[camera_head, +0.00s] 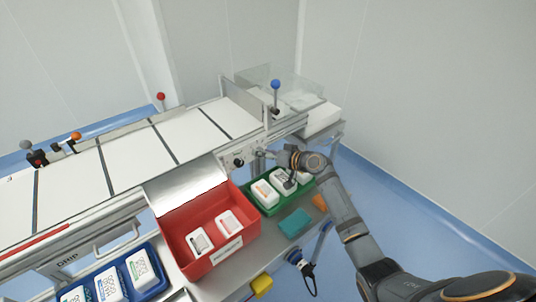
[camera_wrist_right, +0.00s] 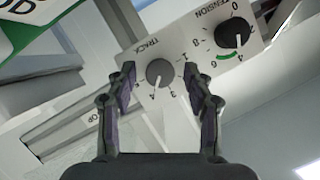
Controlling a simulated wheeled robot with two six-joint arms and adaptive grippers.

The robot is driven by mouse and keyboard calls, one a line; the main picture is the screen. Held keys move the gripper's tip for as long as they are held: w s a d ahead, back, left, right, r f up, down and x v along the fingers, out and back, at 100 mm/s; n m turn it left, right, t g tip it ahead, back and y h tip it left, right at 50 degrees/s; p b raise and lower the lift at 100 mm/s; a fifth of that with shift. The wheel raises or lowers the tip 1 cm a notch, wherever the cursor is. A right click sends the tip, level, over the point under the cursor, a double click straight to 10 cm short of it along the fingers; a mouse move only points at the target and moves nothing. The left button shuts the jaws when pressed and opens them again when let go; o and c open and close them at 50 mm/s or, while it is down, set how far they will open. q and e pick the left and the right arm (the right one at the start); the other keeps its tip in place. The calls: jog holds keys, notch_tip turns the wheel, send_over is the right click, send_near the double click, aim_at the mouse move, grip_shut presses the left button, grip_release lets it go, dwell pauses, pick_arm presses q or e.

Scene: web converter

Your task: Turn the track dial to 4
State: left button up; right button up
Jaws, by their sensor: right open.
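My right gripper (camera_wrist_right: 162,88) is open, one finger on each side of the dial, with visible gaps between the fingers and the knob. In the head view my right gripper (camera_head: 264,154) reaches the machine's front panel. The dial is too small to read there. My left gripper is not in view.
The black tension dial (camera_wrist_right: 235,33) sits close by on the same panel. A green tray (camera_head: 262,207) of white packs and a red bin (camera_head: 180,243) stand below the conveyor (camera_head: 135,160). A blue-knobbed lever (camera_head: 276,86) rises behind the panel.

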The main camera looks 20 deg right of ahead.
jog(key=v, duration=1.2)
